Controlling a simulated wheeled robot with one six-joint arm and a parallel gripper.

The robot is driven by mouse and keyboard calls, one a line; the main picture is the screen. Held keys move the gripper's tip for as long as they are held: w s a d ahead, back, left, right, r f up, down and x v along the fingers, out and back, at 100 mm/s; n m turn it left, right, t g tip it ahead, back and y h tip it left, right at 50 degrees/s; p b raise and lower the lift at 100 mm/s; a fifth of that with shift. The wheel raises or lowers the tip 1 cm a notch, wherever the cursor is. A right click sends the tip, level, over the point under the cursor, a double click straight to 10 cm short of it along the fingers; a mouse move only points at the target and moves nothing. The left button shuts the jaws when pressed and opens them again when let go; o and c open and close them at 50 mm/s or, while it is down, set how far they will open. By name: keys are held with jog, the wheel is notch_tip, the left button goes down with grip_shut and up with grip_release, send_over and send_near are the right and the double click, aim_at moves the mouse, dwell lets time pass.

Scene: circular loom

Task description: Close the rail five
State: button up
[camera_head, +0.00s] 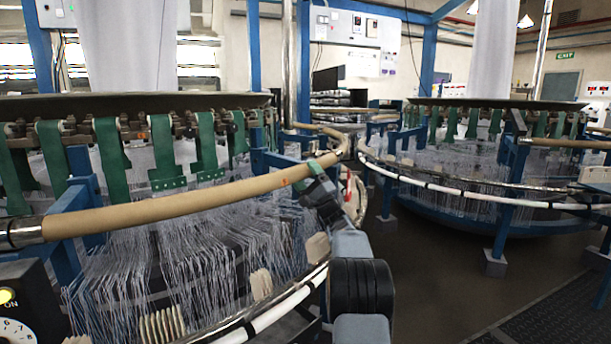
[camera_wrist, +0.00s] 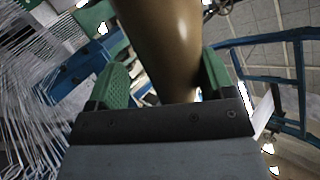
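The tan tubular rail (camera_head: 185,203) runs across the front of the left loom, from a metal end at the left to a bend near the blue post at the right. I see no number on it. My gripper (camera_head: 318,178) is at the rail's right part, just below and in front of it. In the wrist view, the rail (camera_wrist: 165,40) passes between the two green fingers of my gripper (camera_wrist: 165,80). The fingers stand wide apart, with a narrow gap at the left one. The right one looks close to the rail; I cannot tell whether it touches.
The left loom's white-and-metal lower ring (camera_head: 275,312) curves close below my arm. White threads (camera_head: 200,250) hang behind the rail. A control box (camera_head: 25,305) stands at lower left. A second loom (camera_head: 480,170) is at the right, with free floor (camera_head: 430,270) between.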

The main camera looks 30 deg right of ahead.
jog(key=shift+r, duration=0.15)
jog(key=shift+s, duration=0.1)
jog(key=shift+s+d+f, duration=0.1)
jog(key=shift+s+f, duration=0.15)
jog(key=shift+f, duration=0.05)
jog(key=p+v, duration=0.2)
jog(key=v, duration=1.1)
